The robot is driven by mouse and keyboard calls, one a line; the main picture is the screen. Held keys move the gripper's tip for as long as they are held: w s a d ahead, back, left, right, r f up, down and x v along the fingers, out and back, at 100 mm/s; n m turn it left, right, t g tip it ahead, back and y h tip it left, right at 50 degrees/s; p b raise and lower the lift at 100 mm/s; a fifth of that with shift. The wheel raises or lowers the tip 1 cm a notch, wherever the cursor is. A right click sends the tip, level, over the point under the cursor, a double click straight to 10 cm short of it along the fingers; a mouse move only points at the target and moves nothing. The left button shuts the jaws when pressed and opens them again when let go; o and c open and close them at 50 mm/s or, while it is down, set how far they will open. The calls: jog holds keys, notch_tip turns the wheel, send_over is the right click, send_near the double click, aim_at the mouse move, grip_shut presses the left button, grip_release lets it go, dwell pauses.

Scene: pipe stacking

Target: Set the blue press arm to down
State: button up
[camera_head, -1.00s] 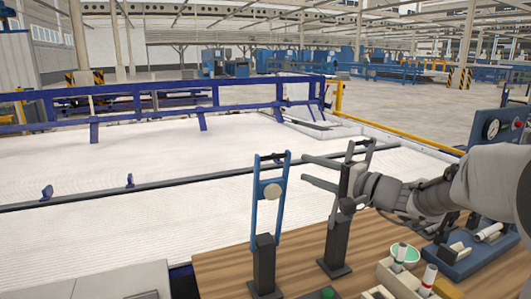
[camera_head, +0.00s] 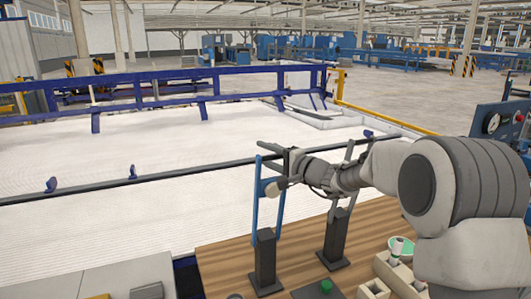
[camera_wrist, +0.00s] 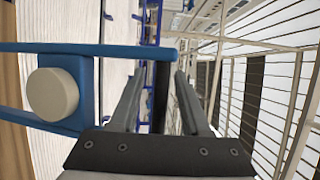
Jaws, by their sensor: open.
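The blue press arm (camera_head: 256,205) stands upright on a dark post (camera_head: 265,262) at the wooden table's far edge. It has two blue bars and a pale round knob, which shows large at left in the wrist view (camera_wrist: 52,94). A dark crossbar (camera_wrist: 162,95) joins the bar ends at its top. My gripper (camera_head: 270,154) is at the top of the blue arm.
A second dark post (camera_head: 334,238) with a grey press arm stands to the right, partly behind my arm. A green button (camera_head: 326,286), a holder block (camera_head: 374,290) and a green-rimmed cup (camera_head: 401,248) are at the front. A gauge panel (camera_head: 493,122) is at the far right.

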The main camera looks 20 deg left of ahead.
grip_shut()
dwell(1.4)
